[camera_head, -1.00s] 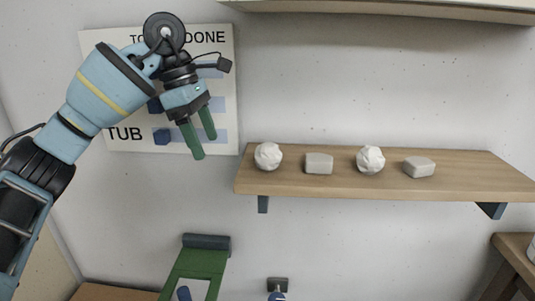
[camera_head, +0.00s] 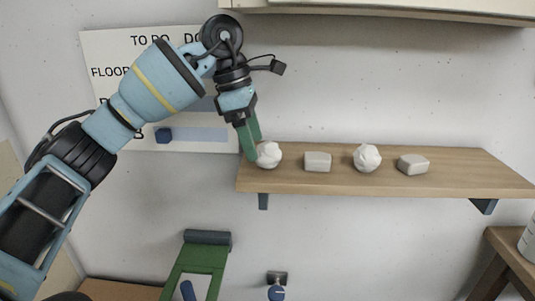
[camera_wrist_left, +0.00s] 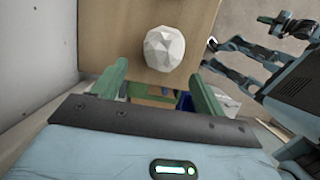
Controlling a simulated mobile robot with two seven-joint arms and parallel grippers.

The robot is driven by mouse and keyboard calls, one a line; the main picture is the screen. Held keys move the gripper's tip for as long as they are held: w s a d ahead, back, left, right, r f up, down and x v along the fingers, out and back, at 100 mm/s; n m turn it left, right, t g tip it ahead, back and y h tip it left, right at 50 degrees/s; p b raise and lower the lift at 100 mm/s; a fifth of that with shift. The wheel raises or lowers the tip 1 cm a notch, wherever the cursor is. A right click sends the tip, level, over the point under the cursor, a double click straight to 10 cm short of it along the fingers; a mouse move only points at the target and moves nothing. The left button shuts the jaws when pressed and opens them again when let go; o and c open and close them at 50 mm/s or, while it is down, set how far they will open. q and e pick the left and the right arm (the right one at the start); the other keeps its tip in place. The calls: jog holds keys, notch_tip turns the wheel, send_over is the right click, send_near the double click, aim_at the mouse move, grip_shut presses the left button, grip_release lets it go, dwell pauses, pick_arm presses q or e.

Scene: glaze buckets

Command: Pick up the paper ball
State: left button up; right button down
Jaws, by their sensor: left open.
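Two crumpled white paper balls sit on the wooden wall shelf (camera_head: 440,184). In the left wrist view the ball (camera_wrist_left: 164,48) lies just beyond the gap between the open fingers (camera_wrist_left: 160,82). I cannot tell whether a finger touches it.
Two grey blocks, one (camera_head: 317,161) between the balls and one (camera_head: 413,164) to the right, share the shelf. A board with text (camera_head: 180,135) hangs behind my left arm. A cabinet edge (camera_head: 390,12) is above. A green frame (camera_head: 200,262) stands below.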

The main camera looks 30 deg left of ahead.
aim_at(265, 143)
pick_arm(q)
jog(key=shift+w+d+f, duration=0.3)
jog(key=shift+d+f, duration=0.25)
jog(key=shift+d, duration=0.1)
jog(key=shift+w+d+f, duration=0.25)
jog(key=shift+d+f, duration=0.25)
jog(key=shift+d, duration=0.1)
jog(key=shift+f, duration=0.35)
jog(key=shift+c, duration=0.2)
jog(key=c, duration=1)
